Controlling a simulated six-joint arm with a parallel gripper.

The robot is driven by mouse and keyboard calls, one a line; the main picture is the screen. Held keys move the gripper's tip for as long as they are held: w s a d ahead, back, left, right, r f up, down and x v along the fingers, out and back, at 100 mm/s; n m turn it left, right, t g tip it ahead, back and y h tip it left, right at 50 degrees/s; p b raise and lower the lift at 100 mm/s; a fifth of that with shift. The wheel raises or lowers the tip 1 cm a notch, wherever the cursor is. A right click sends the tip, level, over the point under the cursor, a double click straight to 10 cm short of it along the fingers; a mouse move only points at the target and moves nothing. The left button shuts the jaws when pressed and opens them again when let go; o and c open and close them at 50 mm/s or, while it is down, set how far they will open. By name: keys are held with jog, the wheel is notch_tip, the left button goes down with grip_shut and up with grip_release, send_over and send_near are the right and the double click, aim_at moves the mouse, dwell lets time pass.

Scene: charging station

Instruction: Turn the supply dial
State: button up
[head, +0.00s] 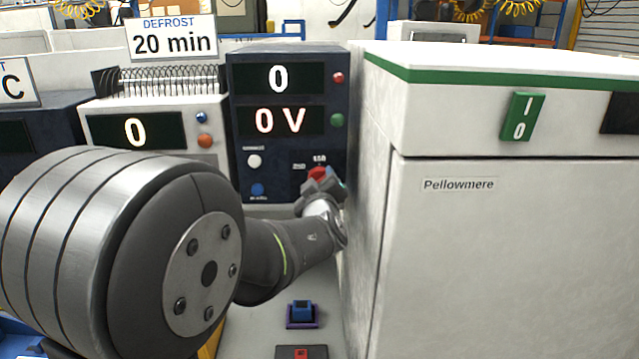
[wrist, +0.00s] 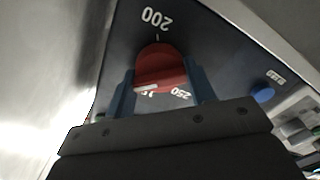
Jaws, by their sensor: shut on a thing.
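The red supply dial (head: 317,173) is on the lower right of the dark blue supply unit (head: 288,146), whose displays read 0 and 0 V. In the wrist view the dial (wrist: 160,66) sits between the two blue fingers of my gripper (wrist: 162,78), which is shut on it. A white mark shows on the dial's near edge. The labels 200 and 250 show around it; another label is partly hidden. In the head view my gripper (head: 326,186) reaches the dial, and my wrist covers part of the panel below.
A white Pellowmere cabinet (head: 510,260) with a green switch (head: 522,117) stands close on the right of my gripper. A white unit (head: 155,122) reading 0 stands left. White and blue buttons are left of the dial. A blue block (head: 302,311) lies below on the bench.

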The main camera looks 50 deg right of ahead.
jog(key=shift+n, duration=0.6)
jog(key=o, duration=1)
jog(key=shift+c, duration=0.2)
jog(key=v, duration=1.7)
jog(key=shift+s+a, duration=0.2)
jog(key=shift+r, duration=0.1)
